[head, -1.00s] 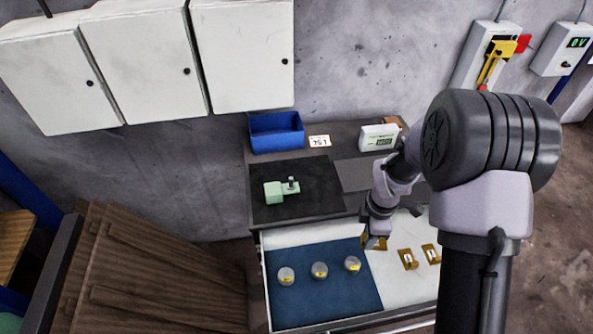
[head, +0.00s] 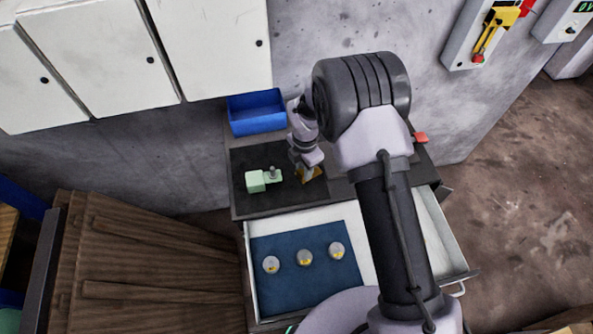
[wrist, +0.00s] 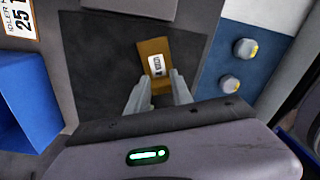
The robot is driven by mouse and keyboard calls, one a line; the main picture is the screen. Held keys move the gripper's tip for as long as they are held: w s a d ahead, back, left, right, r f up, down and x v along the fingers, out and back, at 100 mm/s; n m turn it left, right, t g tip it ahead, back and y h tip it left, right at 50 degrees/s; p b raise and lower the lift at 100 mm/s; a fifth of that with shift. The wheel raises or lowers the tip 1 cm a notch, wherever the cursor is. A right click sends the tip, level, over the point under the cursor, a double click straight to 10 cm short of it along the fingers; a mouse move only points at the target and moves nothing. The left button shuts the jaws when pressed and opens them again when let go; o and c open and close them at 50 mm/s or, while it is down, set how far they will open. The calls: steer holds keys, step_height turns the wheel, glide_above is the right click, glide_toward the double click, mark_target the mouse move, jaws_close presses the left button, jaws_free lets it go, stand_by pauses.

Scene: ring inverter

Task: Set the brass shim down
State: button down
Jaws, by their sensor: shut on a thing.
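The brass shim (head: 313,175) is a small ochre plate with a white label; it also shows in the wrist view (wrist: 154,58). My gripper (head: 307,171) is shut on it, with its two fingers (wrist: 153,88) on the plate's near part in the wrist view. The shim is at the right part of the black mat (head: 243,205) on the worktop, right of the pale green block fixture (head: 262,180). I cannot tell whether it touches the mat or hangs just above it.
A blue bin (head: 256,112) stands behind the mat. Below, an open drawer (head: 382,272) holds a blue mat (head: 290,285) with three round silver pieces (head: 304,257). My arm hides the drawer's right part. The front of the black mat is clear.

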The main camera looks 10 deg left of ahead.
mark_target(298, 173)
steer(key=shift+w+a+f, duration=0.15)
steer(key=shift+w+a, duration=0.05)
steer(key=shift+a, duration=0.6)
steer(key=shift+a+f, duration=0.15)
steer(key=shift+a, duration=0.05)
step_height(298, 173, down, 3)
steer(key=shift+s+r, duration=0.1)
steer(key=shift+f, duration=0.35)
steer(key=c, duration=1.1)
jaws_free()
